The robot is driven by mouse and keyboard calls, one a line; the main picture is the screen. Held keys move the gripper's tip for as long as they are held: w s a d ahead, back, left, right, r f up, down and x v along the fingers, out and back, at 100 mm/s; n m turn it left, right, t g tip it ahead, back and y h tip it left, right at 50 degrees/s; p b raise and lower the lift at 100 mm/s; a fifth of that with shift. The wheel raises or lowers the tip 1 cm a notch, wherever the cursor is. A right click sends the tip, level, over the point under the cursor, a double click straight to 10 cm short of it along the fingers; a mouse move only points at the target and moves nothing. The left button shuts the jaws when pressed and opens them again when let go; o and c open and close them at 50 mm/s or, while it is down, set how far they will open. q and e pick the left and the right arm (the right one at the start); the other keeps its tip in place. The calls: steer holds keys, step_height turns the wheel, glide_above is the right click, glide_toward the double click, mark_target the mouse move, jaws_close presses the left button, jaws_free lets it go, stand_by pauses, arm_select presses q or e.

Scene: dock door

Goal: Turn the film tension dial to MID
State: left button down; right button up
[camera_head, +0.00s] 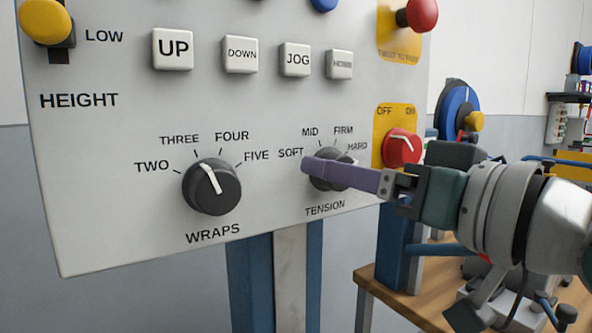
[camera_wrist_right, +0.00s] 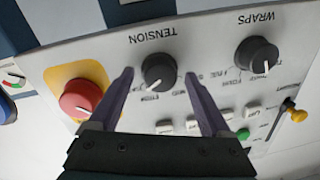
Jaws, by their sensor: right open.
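The black tension dial (camera_head: 328,154) is on the grey panel, under the labels SOFT, MID, FIRM and HARD, partly hidden behind my right gripper. It shows whole in the right wrist view (camera_wrist_right: 158,68), which is upside down. A white mark on it there seems to lean toward the FIRM side, but I cannot tell its exact setting. My right gripper (camera_wrist_right: 159,74) is open. Its two purple fingers stand on either side of the dial, with a gap visible at each side in the wrist view. In the head view a finger (camera_head: 345,176) crosses the dial. My left gripper is not in view.
The wraps dial (camera_head: 212,187) is left of the tension dial. A red OFF/ON knob (camera_head: 402,148) on a yellow plate is close on the right. White push buttons (camera_head: 240,54) run above. A wooden bench (camera_head: 400,292) stands at the lower right.

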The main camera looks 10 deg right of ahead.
jaws_close()
stand_by(0.7)
